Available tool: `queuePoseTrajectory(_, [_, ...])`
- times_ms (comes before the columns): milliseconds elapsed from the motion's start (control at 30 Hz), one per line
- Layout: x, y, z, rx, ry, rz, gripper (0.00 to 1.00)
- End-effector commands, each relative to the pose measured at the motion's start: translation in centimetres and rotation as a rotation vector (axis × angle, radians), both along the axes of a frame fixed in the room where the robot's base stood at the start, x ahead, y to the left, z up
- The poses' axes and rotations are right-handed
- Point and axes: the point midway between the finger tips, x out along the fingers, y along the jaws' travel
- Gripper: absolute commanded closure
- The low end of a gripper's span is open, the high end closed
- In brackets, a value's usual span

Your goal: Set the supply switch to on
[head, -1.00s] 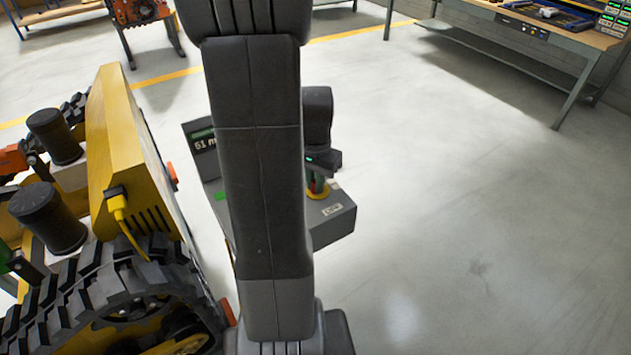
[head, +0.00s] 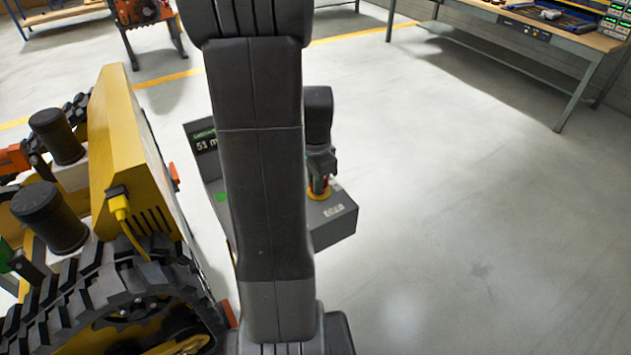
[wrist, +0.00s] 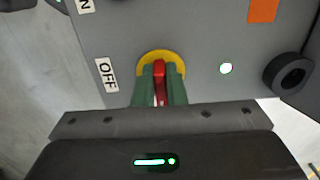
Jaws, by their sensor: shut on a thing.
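The supply box (head: 333,232) is a grey box on the floor side of my arm, partly hidden behind it. In the wrist view its grey face (wrist: 205,30) carries a red switch handle (wrist: 159,69) on a round yellow plate (wrist: 147,56). My gripper (wrist: 160,88) has its green fingers closed on both sides of the red handle. An OFF label (wrist: 106,75) is left of the switch, and a partly cut-off label ending in N (wrist: 85,5) is at the upper left. In the head view my gripper (head: 319,186) is at the yellow plate on the box top.
A dark display (head: 203,138) reading "51 m" stands at the box's back. A lit lamp (wrist: 226,68) and a black round socket (wrist: 288,74) are right of the switch. A yellow tracked carrier (head: 120,150) stands close on the left. The floor on the right is clear.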

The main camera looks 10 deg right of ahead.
Motion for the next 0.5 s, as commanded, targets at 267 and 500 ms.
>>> queuePoseTrajectory(267, [0.10, -0.03, 0.10, -0.001, -0.003, -0.002, 1.00])
queuePoseTrajectory(500, [0.07, -0.02, 0.08, 0.000, -0.002, -0.001, 0.67])
